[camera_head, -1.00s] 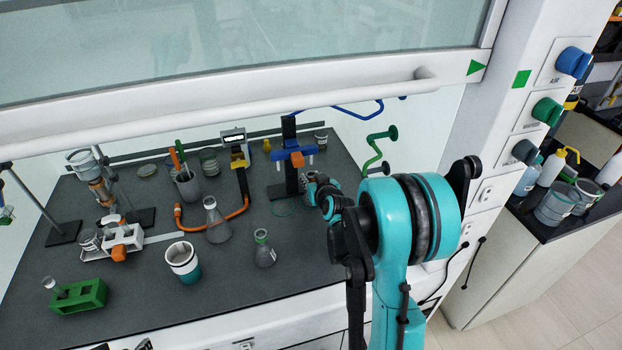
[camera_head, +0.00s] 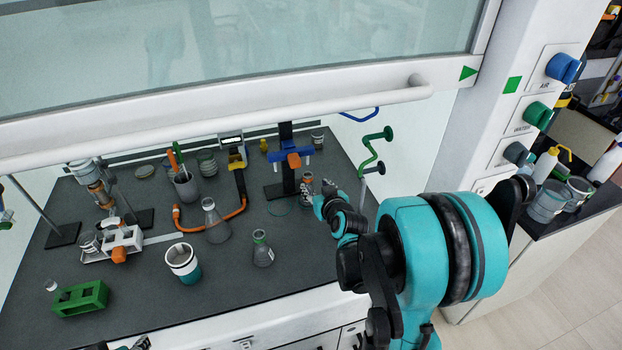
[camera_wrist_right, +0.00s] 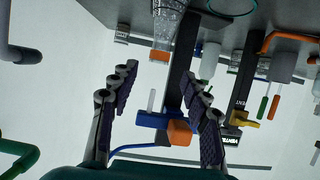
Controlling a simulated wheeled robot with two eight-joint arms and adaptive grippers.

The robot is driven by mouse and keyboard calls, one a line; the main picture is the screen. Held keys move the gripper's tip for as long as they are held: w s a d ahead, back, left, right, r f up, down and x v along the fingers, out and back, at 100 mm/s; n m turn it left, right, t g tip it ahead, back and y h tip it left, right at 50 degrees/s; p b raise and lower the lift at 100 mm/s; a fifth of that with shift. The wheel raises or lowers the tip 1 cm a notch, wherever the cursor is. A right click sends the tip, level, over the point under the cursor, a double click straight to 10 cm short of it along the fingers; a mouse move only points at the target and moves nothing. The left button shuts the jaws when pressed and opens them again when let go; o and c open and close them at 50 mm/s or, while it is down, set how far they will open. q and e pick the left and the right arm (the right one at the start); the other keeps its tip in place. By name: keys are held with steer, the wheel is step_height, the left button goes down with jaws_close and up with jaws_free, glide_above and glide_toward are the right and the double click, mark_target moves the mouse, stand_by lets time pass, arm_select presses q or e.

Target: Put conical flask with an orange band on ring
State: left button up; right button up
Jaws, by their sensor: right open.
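The conical flask with an orange band (camera_head: 307,184) stands on the dark worktop beside the blue-clamped stand. In the right wrist view, the flask (camera_wrist_right: 170,20) appears upside down at the top, with its orange band (camera_wrist_right: 160,56) at the neck. A thin green ring (camera_head: 279,212) lies flat on the worktop just left of the flask; part of it shows in the wrist view (camera_wrist_right: 234,14). My right gripper (camera_head: 325,191) is right beside the flask. In the wrist view the right gripper (camera_wrist_right: 160,76) is open and empty, the flask beyond its fingertips.
The stand with a blue clamp (camera_head: 288,160) is close behind the flask. A green-banded flask (camera_head: 262,252) and a plain flask (camera_head: 215,228) stand to the left. A curly green pipe (camera_head: 370,155) is behind to the right. The raised sash (camera_head: 220,120) hangs above.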

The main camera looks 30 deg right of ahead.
steer(key=s+a+r+n+g+y, duration=0.25)
steer(key=s+a, duration=0.55)
steer(key=a, duration=0.5)
steer(key=s+a+g, duration=0.2)
steer(key=s+a, duration=0.1)
steer(key=s, duration=0.3)
steer(key=s+a+g, duration=0.1)
steer(key=s+a, duration=0.2)
steer(key=s, duration=0.3)
steer(key=shift+s+a+g+y, duration=0.25)
steer(key=shift+s+g+y, duration=0.05)
steer(key=shift+g+y, duration=0.05)
step_height(320, 180, down, 3)
steer(key=shift+r+b, duration=0.1)
steer(key=shift+b, duration=1.1)
